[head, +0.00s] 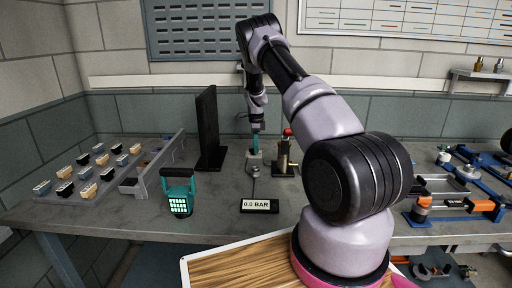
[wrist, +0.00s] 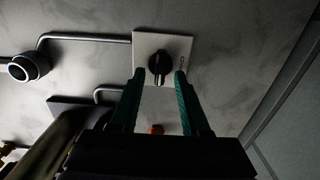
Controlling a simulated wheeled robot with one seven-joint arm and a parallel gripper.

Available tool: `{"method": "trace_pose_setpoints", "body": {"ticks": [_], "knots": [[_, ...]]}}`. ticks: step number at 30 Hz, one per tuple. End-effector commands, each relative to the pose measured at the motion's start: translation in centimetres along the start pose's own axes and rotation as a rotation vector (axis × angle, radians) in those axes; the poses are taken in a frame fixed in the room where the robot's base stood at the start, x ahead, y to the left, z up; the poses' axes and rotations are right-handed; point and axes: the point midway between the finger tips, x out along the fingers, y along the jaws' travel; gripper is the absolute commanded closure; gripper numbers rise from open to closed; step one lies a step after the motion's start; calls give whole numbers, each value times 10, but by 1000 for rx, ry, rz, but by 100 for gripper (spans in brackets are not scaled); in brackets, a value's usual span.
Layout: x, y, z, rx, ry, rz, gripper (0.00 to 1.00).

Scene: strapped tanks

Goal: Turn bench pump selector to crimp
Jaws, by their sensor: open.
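The bench pump selector shows in the wrist view as a black knob (wrist: 159,66) on a pale square plate (wrist: 146,42). The knob's ridge runs roughly up and down in that view. My gripper (wrist: 160,76) is open, with one teal finger on each side of the knob; I cannot tell whether either touches it. In the head view my gripper (head: 255,137) points down over the bench, and its fingers mostly hide the selector. A display (head: 259,206) in front reads 0.0 BAR.
A brass pump with a red top (head: 286,155) stands just right of my gripper. Pipes (wrist: 85,37) run beside the plate. Orange-handled tools (head: 440,203) lie at right.

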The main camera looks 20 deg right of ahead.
Motion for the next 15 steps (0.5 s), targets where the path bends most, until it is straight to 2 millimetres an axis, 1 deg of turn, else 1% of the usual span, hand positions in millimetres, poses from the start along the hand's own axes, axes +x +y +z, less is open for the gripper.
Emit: {"method": "trace_pose_setpoints", "body": {"ticks": [1, 2, 3, 5, 15], "knots": [[0, 0, 0, 0, 0, 0, 54], [0, 0, 0, 0, 0, 0, 61], [0, 0, 0, 0, 0, 0, 77], [0, 0, 0, 0, 0, 0, 100], [0, 0, 0, -17, 0, 0, 100]]}}
